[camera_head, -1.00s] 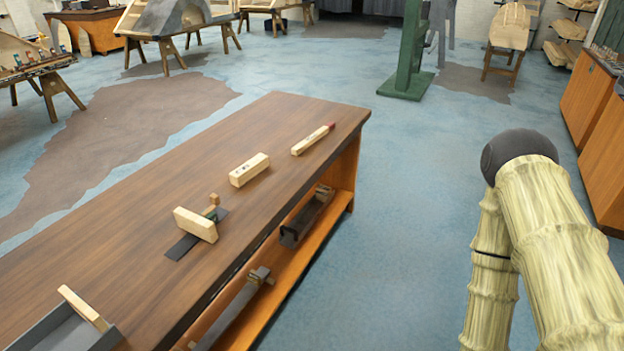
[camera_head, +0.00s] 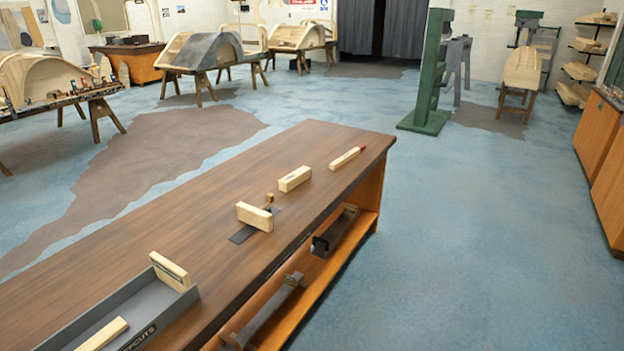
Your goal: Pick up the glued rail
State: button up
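Several pale wood pieces lie on the brown workbench (camera_head: 175,225). A pale block (camera_head: 254,216) stands on its long edge on a dark flat strip (camera_head: 243,235), with a small brown part (camera_head: 268,200) behind it. A plain short block (camera_head: 294,179) lies farther along. A thin pale stick with a red end (camera_head: 346,158) lies near the far end. I cannot tell for sure which piece is the glued rail. My gripper is not in view.
A grey tray (camera_head: 150,310) marked "CUTS" holds wood pieces at the near end. Dark metal tools (camera_head: 334,232) sit on the bench's lower shelf. A green stand (camera_head: 428,90) is beyond the bench. Blue floor right of the bench is clear.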

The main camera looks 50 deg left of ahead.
aim_at(302, 174)
jog(key=u, duration=0.2)
jog(key=i, duration=1.3)
jog(key=u, duration=1)
jog(key=i, duration=1)
jog(key=u, duration=1.1)
